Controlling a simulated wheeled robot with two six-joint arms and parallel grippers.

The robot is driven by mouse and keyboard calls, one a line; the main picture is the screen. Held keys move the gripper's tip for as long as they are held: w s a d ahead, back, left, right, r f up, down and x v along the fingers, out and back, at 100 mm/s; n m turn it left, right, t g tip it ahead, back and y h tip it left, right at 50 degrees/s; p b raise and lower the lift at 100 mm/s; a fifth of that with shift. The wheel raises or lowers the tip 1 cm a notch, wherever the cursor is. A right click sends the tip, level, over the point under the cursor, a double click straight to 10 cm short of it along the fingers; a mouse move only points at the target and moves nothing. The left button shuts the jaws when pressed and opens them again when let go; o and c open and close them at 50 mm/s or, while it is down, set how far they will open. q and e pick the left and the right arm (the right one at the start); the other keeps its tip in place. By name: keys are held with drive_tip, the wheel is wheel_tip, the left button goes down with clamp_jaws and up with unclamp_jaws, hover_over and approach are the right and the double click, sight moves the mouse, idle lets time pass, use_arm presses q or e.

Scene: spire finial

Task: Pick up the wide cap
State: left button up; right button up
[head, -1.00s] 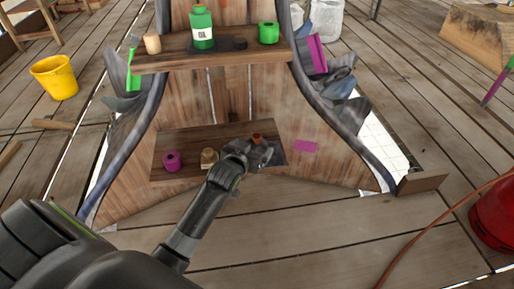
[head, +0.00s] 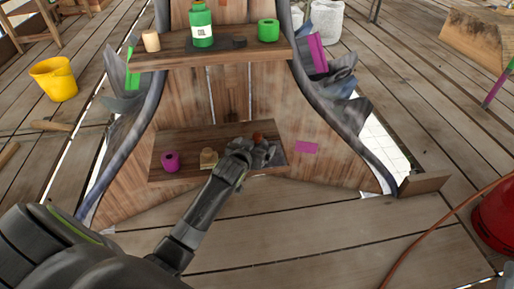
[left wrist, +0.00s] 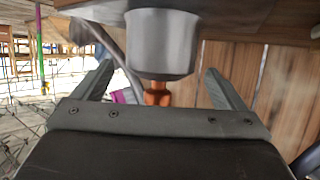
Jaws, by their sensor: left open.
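A wide grey metallic cap (left wrist: 162,45) shows large in the left wrist view, with a smaller orange-brown part (left wrist: 158,94) at its narrow end. That orange-brown part also shows in the head view (head: 257,136), just beyond my gripper on the lower shelf (head: 190,138). My left gripper (head: 262,152) is open over the right part of this shelf. In the left wrist view its fingers (left wrist: 160,70) stand on either side of the cap, with gaps on both sides. In the head view the gripper mostly hides the cap. My right gripper is not seen.
A purple spool (head: 170,161) and a tan piece (head: 208,159) stand left of my gripper on the lower shelf. The upper shelf (head: 180,59) holds a green oil bottle (head: 202,25), a green roll (head: 268,30) and a tan cup (head: 151,41).

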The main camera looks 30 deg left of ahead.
use_arm(q)
drive_tip(key=shift+b+x, duration=0.45)
drive_tip(key=shift+x, duration=0.65)
drive_tip(key=shift+w+f, duration=0.1)
drive_tip(key=shift+w, duration=0.05)
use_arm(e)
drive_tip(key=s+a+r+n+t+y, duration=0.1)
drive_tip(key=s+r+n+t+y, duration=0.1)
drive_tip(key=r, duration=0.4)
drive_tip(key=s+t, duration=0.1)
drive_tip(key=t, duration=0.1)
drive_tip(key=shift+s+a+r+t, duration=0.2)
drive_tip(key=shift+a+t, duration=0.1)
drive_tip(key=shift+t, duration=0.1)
use_arm(q)
drive_tip(key=shift+c, duration=0.2)
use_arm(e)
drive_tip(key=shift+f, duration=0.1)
use_arm(q)
drive_tip(key=c, duration=1.2)
drive_tip(key=shift+c, duration=0.7)
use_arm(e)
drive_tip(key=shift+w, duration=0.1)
